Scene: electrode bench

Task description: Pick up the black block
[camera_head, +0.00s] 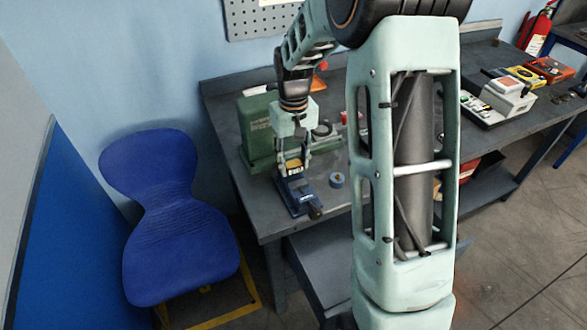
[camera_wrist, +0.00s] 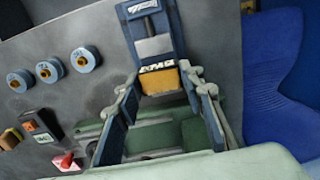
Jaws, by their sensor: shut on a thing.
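My gripper (camera_head: 294,166) reaches down over the near left part of the bench, at a blue vise (camera_head: 300,198). In the wrist view my gripper (camera_wrist: 160,82) has its two fingertips on either side of a block (camera_wrist: 159,81) with a dark, pale-lettered face and a tan face. It looks to be the black block, and my gripper is shut on it. The block also shows as a yellowish patch (camera_head: 294,167) in the head view. It is at the end of the vise (camera_wrist: 152,45); whether it touches the vise is unclear.
A green machine (camera_head: 256,130) stands just behind my gripper. A blue roll (camera_head: 337,180) lies right of the vise; several rolls (camera_wrist: 83,60) show in the wrist view. A dark red-labelled box (camera_wrist: 40,125) lies nearby. A blue chair (camera_head: 175,230) stands left of the bench.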

